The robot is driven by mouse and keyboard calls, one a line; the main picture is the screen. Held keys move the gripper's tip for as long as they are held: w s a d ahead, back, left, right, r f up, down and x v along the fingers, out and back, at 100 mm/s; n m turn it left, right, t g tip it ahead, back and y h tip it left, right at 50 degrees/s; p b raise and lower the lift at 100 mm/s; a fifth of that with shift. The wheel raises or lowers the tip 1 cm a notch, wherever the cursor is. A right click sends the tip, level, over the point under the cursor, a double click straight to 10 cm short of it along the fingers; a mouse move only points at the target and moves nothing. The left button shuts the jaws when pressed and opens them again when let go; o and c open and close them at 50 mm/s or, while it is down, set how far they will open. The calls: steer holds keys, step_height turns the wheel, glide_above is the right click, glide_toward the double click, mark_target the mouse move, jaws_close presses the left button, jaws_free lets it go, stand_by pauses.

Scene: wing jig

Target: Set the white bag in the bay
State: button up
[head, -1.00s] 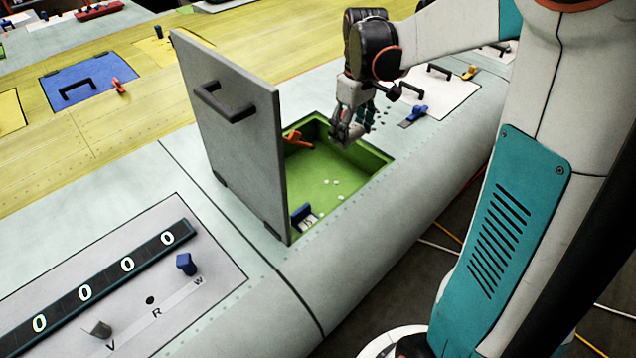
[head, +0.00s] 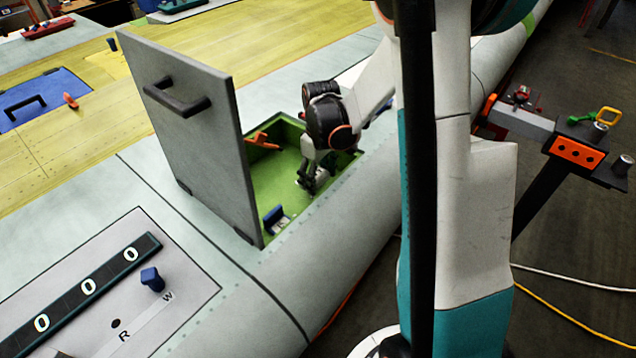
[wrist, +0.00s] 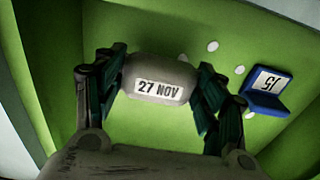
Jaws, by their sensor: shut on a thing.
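The white bag (wrist: 158,67) is a small rounded pale block with a "27 NOV" label, seen in the wrist view. My gripper (wrist: 161,84) is shut on it, with one dark finger on each side. In the head view my gripper (head: 307,187) reaches down inside the bay (head: 263,187), a green-lined recess with its grey lid (head: 190,135) standing open. The bag is hidden there. The bay's green floor (wrist: 130,135) lies behind the bag in the wrist view; I cannot tell whether the bag touches it.
An orange latch (head: 262,140) sits at the far wall. Small white dots (wrist: 212,46) mark the floor. The upright lid borders the left side.

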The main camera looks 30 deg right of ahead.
mark_target(319, 175)
steer(key=shift+f, duration=1.3)
steer(key=shift+f+b, duration=0.1)
steer(key=shift+b, duration=0.2)
steer(key=o, duration=1.2)
step_height(319, 175, up, 12)
steer(key=p, duration=0.3)
steer(key=shift+s+d, duration=0.1)
steer(key=shift+s, duration=0.05)
